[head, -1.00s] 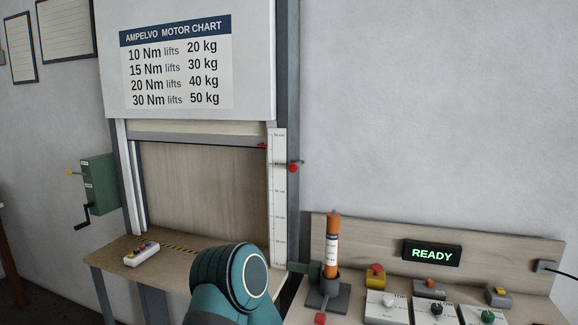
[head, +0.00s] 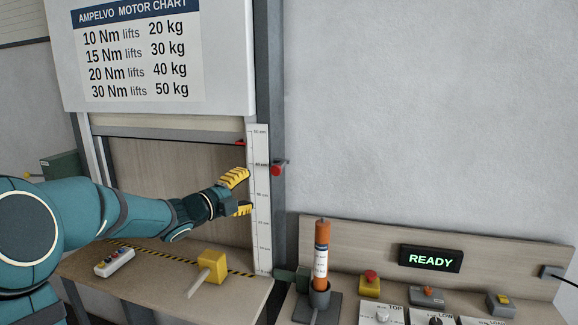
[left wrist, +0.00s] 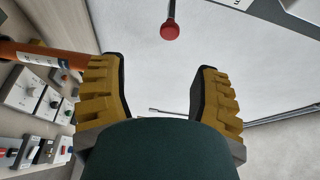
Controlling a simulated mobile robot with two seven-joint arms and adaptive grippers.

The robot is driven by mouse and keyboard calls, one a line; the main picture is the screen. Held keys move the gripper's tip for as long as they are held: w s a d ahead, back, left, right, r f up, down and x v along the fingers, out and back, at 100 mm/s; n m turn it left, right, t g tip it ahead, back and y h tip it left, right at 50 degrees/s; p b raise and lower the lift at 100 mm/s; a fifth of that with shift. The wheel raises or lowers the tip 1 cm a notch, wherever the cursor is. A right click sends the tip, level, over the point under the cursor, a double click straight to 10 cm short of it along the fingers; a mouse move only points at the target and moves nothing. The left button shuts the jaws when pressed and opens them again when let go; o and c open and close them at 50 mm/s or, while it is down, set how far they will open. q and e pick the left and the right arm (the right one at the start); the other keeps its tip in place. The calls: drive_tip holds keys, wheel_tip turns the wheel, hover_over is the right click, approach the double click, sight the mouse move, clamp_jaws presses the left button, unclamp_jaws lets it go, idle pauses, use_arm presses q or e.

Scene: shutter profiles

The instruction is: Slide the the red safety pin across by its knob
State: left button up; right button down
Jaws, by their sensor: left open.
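The red knob of the safety pin (head: 277,169) stands out from the grey upright on the right side of the shutter frame, just right of the white centimetre scale. In the left wrist view the knob (left wrist: 170,30) shows beyond the fingertips, between their lines. My left gripper (head: 243,194) is open and empty, with its yellow fingers one above the other in front of the scale. It is left of the knob and a little lower, apart from it. The wrist view also shows the open fingers (left wrist: 160,68) with nothing between them. My right gripper is not in view.
A bench below the shutter holds a control box (head: 114,262) and a yellow block with a pale rod (head: 212,266). At right, an orange cylinder (head: 321,255) stands in a grey holder beside several buttons and a READY display (head: 430,258). The wall right of the knob is clear.

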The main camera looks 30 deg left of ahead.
sight(274, 171)
use_arm(q)
drive_tip(key=shift+m, duration=0.3)
drive_tip(key=w, duration=0.4)
drive_tip(key=w+d+r+p, duration=0.1)
drive_tip(key=w, duration=0.7)
drive_tip(key=shift+w+d+r, duration=0.2)
drive_tip(key=shift+d, duration=0.05)
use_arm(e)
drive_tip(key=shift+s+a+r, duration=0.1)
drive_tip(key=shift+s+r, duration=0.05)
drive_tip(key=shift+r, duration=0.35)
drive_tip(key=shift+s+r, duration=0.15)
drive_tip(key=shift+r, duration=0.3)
use_arm(q)
clamp_jaws()
drive_tip(key=shift+a, duration=0.1)
